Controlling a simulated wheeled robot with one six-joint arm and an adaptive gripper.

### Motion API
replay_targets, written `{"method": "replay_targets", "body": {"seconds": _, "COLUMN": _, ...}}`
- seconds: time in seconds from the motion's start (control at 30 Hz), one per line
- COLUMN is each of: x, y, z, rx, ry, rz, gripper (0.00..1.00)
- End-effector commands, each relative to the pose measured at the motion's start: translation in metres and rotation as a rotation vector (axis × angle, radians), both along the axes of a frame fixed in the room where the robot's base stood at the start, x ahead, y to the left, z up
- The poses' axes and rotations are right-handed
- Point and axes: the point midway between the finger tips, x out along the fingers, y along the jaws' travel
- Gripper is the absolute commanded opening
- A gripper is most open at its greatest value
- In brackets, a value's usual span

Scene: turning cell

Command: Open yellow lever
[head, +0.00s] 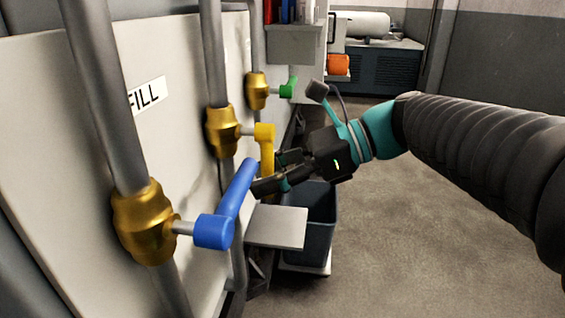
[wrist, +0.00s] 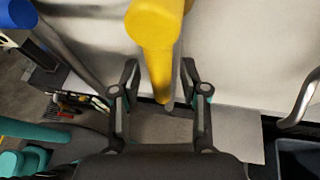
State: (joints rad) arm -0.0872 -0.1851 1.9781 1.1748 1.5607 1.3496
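The yellow lever (head: 265,148) points down from the middle brass valve (head: 222,131) in the head view. In the wrist view the yellow lever (wrist: 158,38) comes down from the top centre, between the two fingers. My gripper (head: 268,172) is at the lever's lower part in the head view, partly behind the blue lever. In the wrist view my gripper (wrist: 160,73) is open, with a finger on each side of the lever and a visible gap to both. Whether the fingers are level in depth with the lever I cannot tell.
A blue lever (head: 230,210) slants up close in front of my gripper. A green lever (head: 289,88) is on the valve farther back. Below are a grey shelf plate (head: 277,228) and a dark bin (head: 320,215). The floor to the right is clear.

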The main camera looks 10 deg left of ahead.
Motion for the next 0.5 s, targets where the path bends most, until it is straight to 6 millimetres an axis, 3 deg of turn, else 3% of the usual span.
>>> {"method": "replay_targets", "body": {"seconds": 0.27, "x": 0.002, "y": -0.009, "z": 0.003, "rx": -0.001, "ry": 0.000, "rz": -0.001, "gripper": 0.44}}
{"method": "replay_targets", "body": {"seconds": 0.5, "x": 0.009, "y": -0.046, "z": 0.018, "rx": -0.001, "ry": -0.002, "rz": -0.006, "gripper": 0.44}}
